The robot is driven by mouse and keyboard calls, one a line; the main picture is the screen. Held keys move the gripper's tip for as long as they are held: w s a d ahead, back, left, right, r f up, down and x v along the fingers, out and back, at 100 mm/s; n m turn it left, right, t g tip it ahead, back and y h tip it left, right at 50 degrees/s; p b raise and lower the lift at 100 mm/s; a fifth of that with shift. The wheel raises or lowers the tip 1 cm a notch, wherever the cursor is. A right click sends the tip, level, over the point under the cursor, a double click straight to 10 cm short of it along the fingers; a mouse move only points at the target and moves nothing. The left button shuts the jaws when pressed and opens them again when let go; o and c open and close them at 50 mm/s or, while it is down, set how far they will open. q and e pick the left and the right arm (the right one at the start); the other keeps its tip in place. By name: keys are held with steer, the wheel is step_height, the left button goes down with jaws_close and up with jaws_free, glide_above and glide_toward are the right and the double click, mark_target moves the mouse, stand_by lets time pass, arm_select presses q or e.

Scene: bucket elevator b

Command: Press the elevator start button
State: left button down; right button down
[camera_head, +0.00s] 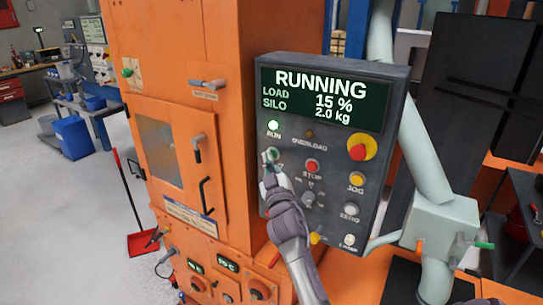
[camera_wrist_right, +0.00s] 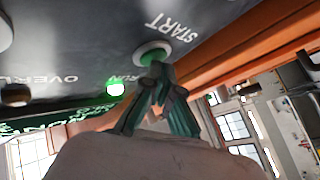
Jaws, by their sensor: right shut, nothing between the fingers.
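The dark control box has a screen (camera_head: 322,98) reading RUNNING, LOAD 15 %, SILO 2.0 kg. The RUN lamp (camera_head: 273,126) glows green; it also shows lit in the wrist view (camera_wrist_right: 115,89). The green start button (camera_head: 271,153) sits below it, partly covered by my right gripper (camera_head: 268,168). In the wrist view the start button (camera_wrist_right: 152,53) has a pale ring and the word START beside it. My right gripper's closed fingertips (camera_wrist_right: 160,74) overlap the button's edge; contact looks likely but cannot be told for sure. My left gripper is not in view.
A red and yellow emergency stop (camera_head: 358,149), a red STOP button (camera_head: 312,166) and a yellow JOG button (camera_head: 357,179) lie to the right. The orange cabinet (camera_head: 160,60) stands left of the box. A pale pipe (camera_head: 418,150) runs down its right side.

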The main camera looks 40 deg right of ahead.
stand_by(0.4)
steer(key=shift+s+a, duration=0.3)
steer(key=shift+a, duration=0.45)
steer(key=shift+f, duration=0.1)
steer(key=shift+s+a+b, duration=0.1)
steer(key=shift+s+a, duration=0.2)
steer(key=shift+a, duration=0.45)
steer(key=shift+s+a+b, duration=0.15)
steer(key=shift+s+a, duration=0.2)
steer(key=shift+a, duration=0.45)
steer(key=shift+s+a+b, duration=0.1)
steer(key=shift+s+a, duration=0.2)
steer(key=shift+a, duration=0.45)
